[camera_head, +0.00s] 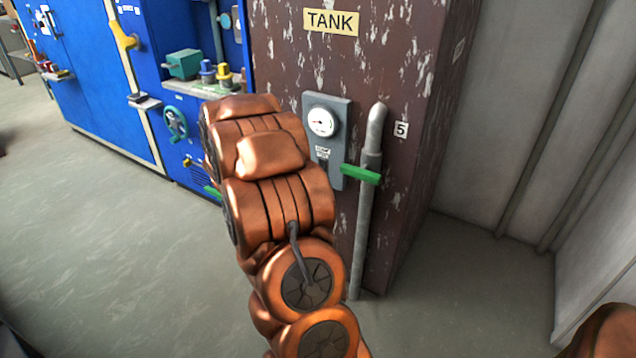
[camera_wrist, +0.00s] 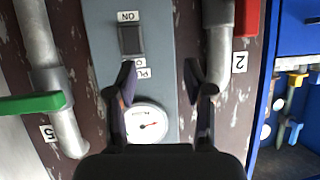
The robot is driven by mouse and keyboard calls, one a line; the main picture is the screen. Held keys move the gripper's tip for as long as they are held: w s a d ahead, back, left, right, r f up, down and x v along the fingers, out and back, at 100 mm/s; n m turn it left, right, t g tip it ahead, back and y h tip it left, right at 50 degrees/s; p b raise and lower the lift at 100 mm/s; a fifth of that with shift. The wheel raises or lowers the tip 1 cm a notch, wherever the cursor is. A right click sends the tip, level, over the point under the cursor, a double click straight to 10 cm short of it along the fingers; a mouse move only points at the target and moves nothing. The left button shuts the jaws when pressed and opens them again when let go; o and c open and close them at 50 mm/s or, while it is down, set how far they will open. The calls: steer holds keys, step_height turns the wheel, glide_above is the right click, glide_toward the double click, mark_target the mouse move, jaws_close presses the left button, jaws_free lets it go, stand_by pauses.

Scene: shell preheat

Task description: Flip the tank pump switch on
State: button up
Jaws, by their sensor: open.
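The pump switch (camera_wrist: 131,40) is a dark rocker on a grey panel (camera_wrist: 97,60), between an "ON" label and a partly hidden label in the wrist view, where lettering is upside down. A "PUMP" label, partly covered by a finger, and a round white gauge (camera_wrist: 147,122) share the panel. In the head view the panel (camera_head: 342,115) is on the brown tank (camera_head: 280,60), its lower part partly behind my arm. My gripper (camera_wrist: 160,80) is open and empty, its fingertips apart and overlapping the panel in view, offset from the switch. Contact cannot be told. The head view hides my gripper.
A grey pipe with a green handle (camera_head: 361,174), marked 5, stands right of the panel. Another pipe with a red handle (camera_wrist: 247,17), marked 2, shows on the other side. Blue cabinets (camera_head: 95,70) stand at left. Floor is clear at lower left.

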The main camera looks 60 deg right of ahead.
mark_target(322, 166)
steer(key=s+d+f+g+b, duration=0.1)
steer(key=d+f, duration=0.1)
steer(key=d, duration=0.2)
steer(key=s+d+f+m+b, duration=0.1)
steer(key=s+d+f, duration=0.1)
steer(key=d, duration=0.3)
steer(key=shift+d+f+g+h, duration=0.3)
steer(key=shift+f+g, duration=0.1)
steer(key=shift+c, duration=0.2)
